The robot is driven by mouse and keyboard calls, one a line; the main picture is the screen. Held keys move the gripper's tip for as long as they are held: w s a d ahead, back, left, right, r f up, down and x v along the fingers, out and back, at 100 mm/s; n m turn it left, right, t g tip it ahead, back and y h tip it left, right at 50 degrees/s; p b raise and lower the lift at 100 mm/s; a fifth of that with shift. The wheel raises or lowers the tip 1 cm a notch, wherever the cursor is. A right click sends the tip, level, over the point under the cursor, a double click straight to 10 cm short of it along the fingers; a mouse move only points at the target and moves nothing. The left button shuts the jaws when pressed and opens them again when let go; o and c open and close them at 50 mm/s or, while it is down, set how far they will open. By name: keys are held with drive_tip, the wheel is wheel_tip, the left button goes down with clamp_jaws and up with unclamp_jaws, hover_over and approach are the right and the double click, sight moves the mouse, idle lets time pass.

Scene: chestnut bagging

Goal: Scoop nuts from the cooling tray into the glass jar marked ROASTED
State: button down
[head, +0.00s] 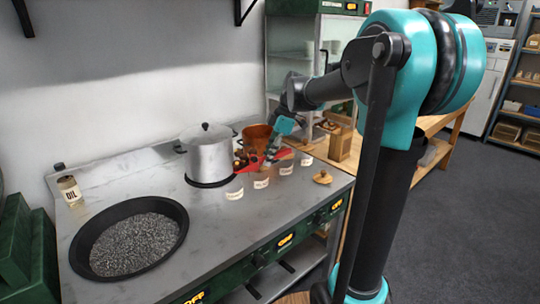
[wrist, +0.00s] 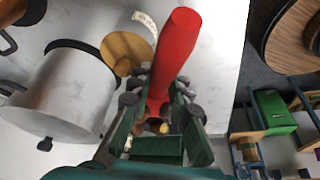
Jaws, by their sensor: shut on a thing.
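My gripper (head: 268,160) is over the back of the steel counter, near the copper-brown pot. In the wrist view my gripper (wrist: 160,105) has its green fingers closed around a long red handle (wrist: 178,50), likely the scoop's. The scoop's bowl is not clear; a small brown and yellow patch shows between the fingers. Several white labels stand in a row on the counter, seemingly on clear glass jars; one label (head: 261,183) is near the middle. Their words are too small to read. Dark brown nuts (head: 240,161) lie beside the pot; the cooling tray is hard to make out.
A lidded steel pot (head: 210,158) stands left of my gripper; it also fills the left of the wrist view (wrist: 62,90). A round wooden lid (head: 322,178) lies at the right. A black pan (head: 82,250) of grey grains and an oil jar (head: 69,190) are farther left.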

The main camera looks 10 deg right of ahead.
drive_tip(key=shift+a+h, duration=0.35)
drive_tip(key=shift+h, duration=0.15)
drive_tip(key=a+r+h, duration=0.1)
drive_tip(key=r+h, duration=0.1)
drive_tip(key=a+r+h, duration=0.2)
drive_tip(key=h, duration=0.1)
drive_tip(key=a+r+h, duration=0.2)
drive_tip(key=shift+s+a+t, duration=0.2)
drive_tip(key=shift+s+t, duration=0.05)
drive_tip(key=shift+t, duration=0.05)
drive_tip(key=shift+s+a+r+h, duration=0.1)
drive_tip(key=shift+a+r+h, duration=0.1)
drive_tip(key=shift+a+h, duration=0.35)
drive_tip(key=shift+a+r+h, duration=0.2)
drive_tip(key=shift+a+h, duration=0.15)
drive_tip(key=shift+h, duration=0.4)
drive_tip(key=shift+d, duration=0.1)
